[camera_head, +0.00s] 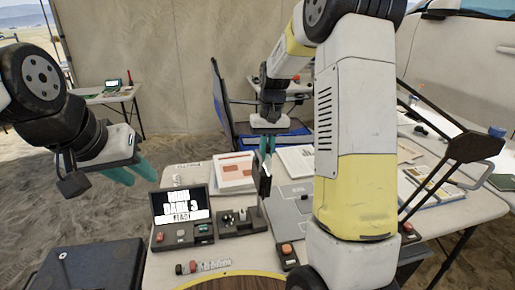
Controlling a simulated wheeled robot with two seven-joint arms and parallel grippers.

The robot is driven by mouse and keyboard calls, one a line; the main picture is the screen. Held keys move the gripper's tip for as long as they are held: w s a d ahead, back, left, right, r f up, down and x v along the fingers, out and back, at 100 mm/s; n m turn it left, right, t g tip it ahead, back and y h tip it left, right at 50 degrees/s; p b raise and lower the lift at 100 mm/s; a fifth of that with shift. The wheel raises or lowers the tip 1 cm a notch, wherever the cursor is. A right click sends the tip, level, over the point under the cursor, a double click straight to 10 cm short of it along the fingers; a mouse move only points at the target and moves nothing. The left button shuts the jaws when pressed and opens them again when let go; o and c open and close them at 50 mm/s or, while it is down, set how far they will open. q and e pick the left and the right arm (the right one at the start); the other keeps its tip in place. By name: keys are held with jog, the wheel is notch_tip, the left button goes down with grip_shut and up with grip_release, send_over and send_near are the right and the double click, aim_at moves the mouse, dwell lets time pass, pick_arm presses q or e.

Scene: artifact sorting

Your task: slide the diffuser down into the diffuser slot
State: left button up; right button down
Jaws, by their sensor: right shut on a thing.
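My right gripper (267,146) points down over the table, its teal fingers shut on a thin dark upright piece (263,183), which I take to be the diffuser. The piece hangs above the right end of a small dark fixture block (243,228) with small parts on it. Whether its lower end touches the block cannot be told. The diffuser slot itself is too small to make out. My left gripper (131,173) is at the left, beyond the table's edge, with its teal fingers apart and nothing between them.
A dark console with a lit screen (184,206) and buttons stands left of the block. A grey board (290,205) lies to its right, with papers (236,172) behind. A red-topped button box (287,255) is in front. My large arm link hides the table's right middle.

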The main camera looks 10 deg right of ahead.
jog(key=shift+f, duration=0.2)
jog(key=c, duration=1.4)
grip_release()
jog(key=shift+c, duration=0.2)
jog(key=r, duration=0.7)
jog(key=shift+d+r, duration=0.2)
jog(key=shift+d, duration=0.05)
jog(key=shift+r, duration=0.15)
